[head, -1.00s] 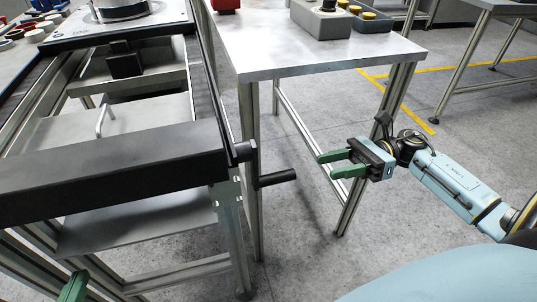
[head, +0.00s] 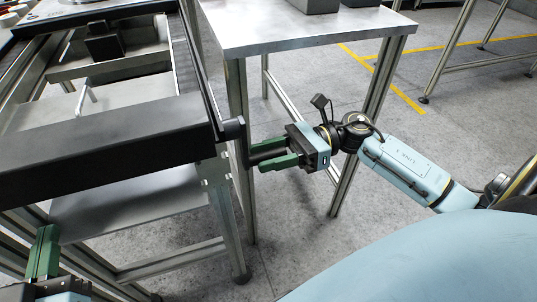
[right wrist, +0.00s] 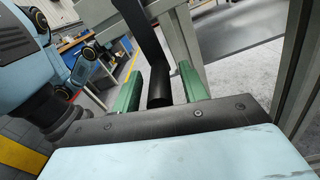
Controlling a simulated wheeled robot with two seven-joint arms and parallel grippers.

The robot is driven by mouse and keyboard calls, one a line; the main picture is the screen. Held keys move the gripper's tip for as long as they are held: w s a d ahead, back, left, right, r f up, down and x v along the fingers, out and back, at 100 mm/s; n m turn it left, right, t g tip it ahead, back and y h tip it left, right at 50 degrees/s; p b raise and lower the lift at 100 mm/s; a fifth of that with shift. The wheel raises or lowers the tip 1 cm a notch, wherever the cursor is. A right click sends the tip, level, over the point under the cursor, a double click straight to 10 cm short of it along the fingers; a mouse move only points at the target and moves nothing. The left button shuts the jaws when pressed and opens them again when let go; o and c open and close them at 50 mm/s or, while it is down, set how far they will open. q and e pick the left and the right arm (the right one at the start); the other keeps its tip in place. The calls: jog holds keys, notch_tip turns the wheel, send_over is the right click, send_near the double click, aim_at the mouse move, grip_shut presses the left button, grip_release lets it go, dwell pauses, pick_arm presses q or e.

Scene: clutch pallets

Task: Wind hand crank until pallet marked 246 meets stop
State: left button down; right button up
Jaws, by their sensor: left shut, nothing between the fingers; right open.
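The hand crank (head: 233,128) is black and sits at the near right corner of the conveyor frame. Its handle shows in the right wrist view (right wrist: 159,88) between the two green fingers of my right gripper (head: 274,154). Those fingers are open, one on each side of the handle, with a gap visible at the right. My left gripper (head: 44,253) is shut and empty at the lower left, below the conveyor's end. A pallet plate (head: 62,16) lies on the conveyor at the top left, mostly cut off. No number 246 is readable on it, and I cannot pick out the stop.
A black end beam (head: 100,145) crosses the conveyor's near end. A black block (head: 105,41) sits between the rails. Open floor lies to the right.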

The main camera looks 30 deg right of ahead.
grip_shut()
dwell(0.3)
